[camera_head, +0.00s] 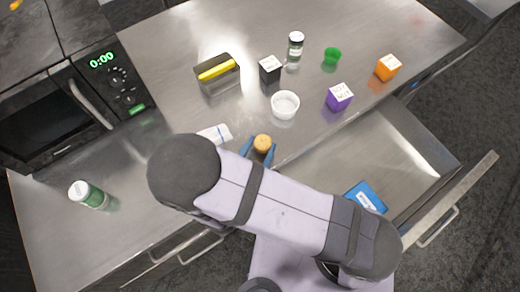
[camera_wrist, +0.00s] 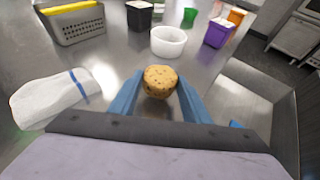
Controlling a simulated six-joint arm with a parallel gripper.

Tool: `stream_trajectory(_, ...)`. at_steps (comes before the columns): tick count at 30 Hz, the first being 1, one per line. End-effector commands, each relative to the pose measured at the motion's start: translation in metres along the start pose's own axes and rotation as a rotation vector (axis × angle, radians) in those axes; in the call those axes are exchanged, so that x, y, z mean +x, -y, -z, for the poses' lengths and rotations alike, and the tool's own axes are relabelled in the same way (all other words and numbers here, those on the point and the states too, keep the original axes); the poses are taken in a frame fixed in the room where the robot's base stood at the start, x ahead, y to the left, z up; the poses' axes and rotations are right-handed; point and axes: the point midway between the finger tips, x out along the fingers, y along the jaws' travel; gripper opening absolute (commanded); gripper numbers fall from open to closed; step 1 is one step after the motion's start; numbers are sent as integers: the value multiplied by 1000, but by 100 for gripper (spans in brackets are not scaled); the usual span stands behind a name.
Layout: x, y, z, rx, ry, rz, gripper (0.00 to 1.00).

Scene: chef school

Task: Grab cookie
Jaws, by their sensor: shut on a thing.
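The cookie (camera_head: 262,142) is round, golden brown and dotted with dark chips. It sits between the two blue fingers of my gripper (camera_head: 259,151), close to the front edge of the steel counter. In the wrist view the cookie (camera_wrist: 160,81) is in the middle, with a blue finger of my gripper (camera_wrist: 160,92) on each side. My gripper is shut on it. I cannot tell whether the cookie touches the counter. My arm hides part of the counter's front edge in the head view.
A white bowl (camera_head: 285,105) stands just beyond the cookie. A white cloth (camera_wrist: 55,97) with a blue stripe lies to the left. A basket (camera_head: 217,74), black box (camera_head: 270,68) and purple box (camera_head: 339,97) stand farther back. An open drawer (camera_head: 425,150) holds a blue item (camera_head: 366,197).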

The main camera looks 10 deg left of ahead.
Motion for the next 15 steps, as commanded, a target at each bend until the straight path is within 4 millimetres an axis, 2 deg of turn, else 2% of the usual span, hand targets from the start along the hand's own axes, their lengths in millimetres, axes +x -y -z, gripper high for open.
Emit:
stream_trajectory(9, -16, -1, -40, 4, 0, 0, 21)
stream_trajectory(15, -24, 0, -58, 2, 0, 0, 21)
